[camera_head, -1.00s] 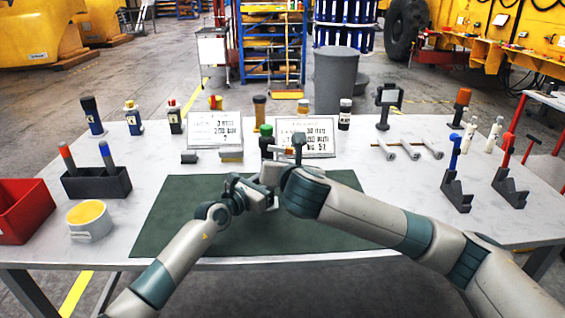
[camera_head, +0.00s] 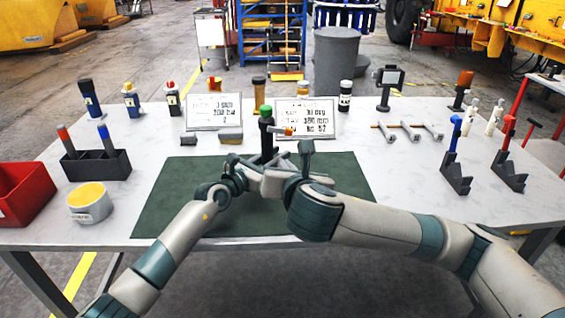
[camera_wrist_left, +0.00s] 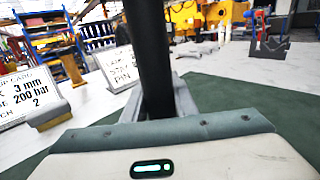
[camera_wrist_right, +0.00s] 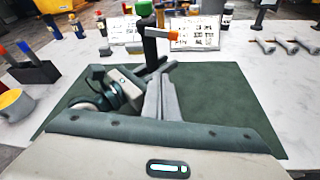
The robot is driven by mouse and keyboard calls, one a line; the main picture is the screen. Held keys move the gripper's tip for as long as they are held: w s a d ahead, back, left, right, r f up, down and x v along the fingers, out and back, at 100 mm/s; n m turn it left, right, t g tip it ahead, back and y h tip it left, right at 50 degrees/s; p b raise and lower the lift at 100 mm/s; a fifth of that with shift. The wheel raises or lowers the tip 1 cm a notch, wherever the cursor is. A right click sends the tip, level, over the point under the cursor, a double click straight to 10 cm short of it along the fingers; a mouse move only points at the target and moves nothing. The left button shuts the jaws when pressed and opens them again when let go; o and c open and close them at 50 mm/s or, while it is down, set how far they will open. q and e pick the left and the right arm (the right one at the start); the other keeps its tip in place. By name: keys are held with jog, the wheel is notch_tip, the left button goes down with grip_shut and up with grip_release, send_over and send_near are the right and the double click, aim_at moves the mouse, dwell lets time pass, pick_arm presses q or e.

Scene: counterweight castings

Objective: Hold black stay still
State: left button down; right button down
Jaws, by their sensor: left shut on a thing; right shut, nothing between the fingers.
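The black stay (camera_head: 266,136) stands upright over the far part of the green mat (camera_head: 340,175), with a green cap and an orange-tipped side lever. My left gripper (camera_head: 262,166) is shut on its lower part. In the left wrist view the black stay (camera_wrist_left: 147,50) rises between the fingers. In the right wrist view its cap, upper post and lever show, and the left gripper is around the post lower down. My right gripper (camera_wrist_right: 162,92) is shut and empty, close in front of the stay. The stay's foot is hidden behind my grippers.
Two cards (camera_head: 213,111) (camera_head: 305,118) stand just behind the mat. A dark holder (camera_head: 97,165), a yellow-topped tin (camera_head: 89,202) and a red bin (camera_head: 22,192) are at left. Silver tools (camera_head: 410,131) and dark stands (camera_head: 455,178) are at right. The mat's near part is mostly clear.

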aim_at(288, 133)
jog(key=shift+s+r, duration=0.1)
jog(key=shift+s, duration=0.1)
jog(key=c, duration=2.4)
grip_release()
jog(key=shift+c, duration=0.2)
jog(key=o, duration=0.8)
jog(key=shift+c, duration=0.2)
jog(key=m+t, duration=0.1)
jog(key=m, duration=0.5)
jog(key=d+r+m+t, duration=0.1)
jog(key=m, duration=0.5)
jog(key=d+r+m+t, duration=0.1)
jog(key=m+t, duration=0.1)
jog(key=m, duration=0.4)
jog(key=shift+w+m+h, duration=0.2)
jog(key=shift+m+h, duration=0.2)
jog(key=shift+w, duration=0.1)
jog(key=w, duration=1.1)
jog(key=shift+w+a, duration=0.25)
jog(key=shift+w, duration=0.15)
